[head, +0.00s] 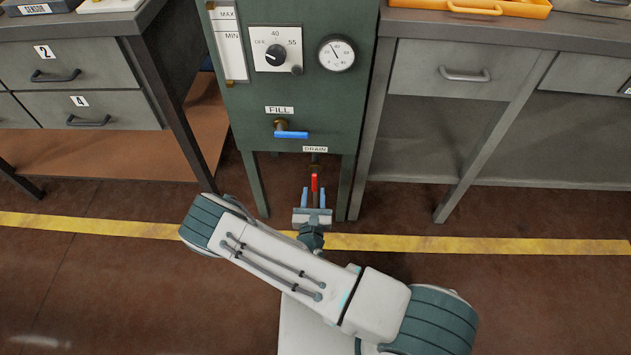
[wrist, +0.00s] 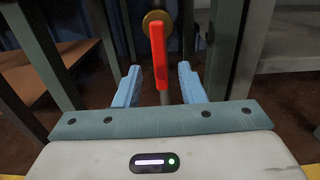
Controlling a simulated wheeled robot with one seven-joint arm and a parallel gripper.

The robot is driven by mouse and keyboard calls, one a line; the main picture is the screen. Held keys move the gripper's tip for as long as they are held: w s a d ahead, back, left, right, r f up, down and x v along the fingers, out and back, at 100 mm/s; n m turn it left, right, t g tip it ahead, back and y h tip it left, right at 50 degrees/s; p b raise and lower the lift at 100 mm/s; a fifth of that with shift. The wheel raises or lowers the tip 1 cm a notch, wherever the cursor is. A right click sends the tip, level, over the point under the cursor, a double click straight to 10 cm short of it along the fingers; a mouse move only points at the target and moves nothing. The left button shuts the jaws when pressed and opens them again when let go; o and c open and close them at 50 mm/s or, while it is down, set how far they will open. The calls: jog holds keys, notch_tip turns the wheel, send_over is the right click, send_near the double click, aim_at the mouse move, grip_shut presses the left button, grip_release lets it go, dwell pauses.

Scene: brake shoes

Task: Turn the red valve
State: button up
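The red valve (head: 314,183) is a narrow red lever under the DRAIN label (head: 315,149), below the green cabinet. In the wrist view the red valve (wrist: 159,57) points toward me from a round brass fitting (wrist: 157,22) on a pipe. My gripper (head: 313,194) is low in front of the cabinet. In the wrist view my gripper (wrist: 161,82) is open, with its two blue fingers apart. The lever's near end shows between the fingers, with a gap on each side. I cannot tell how deep it sits between them.
The green cabinet (head: 350,108) stands on legs close on both sides of the valve. A blue lever (head: 291,135) sits above left under the FILL label (head: 279,110). Workbenches stand to the left and right. The floor in front, with a yellow line (head: 480,244), is clear.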

aim_at(314, 186)
jog(key=w+b, duration=0.1)
jog(key=w, duration=0.5)
jog(key=shift+w+d, duration=0.1)
jog(key=shift+w, duration=0.05)
jog(key=shift+c, duration=0.3)
grip_shut()
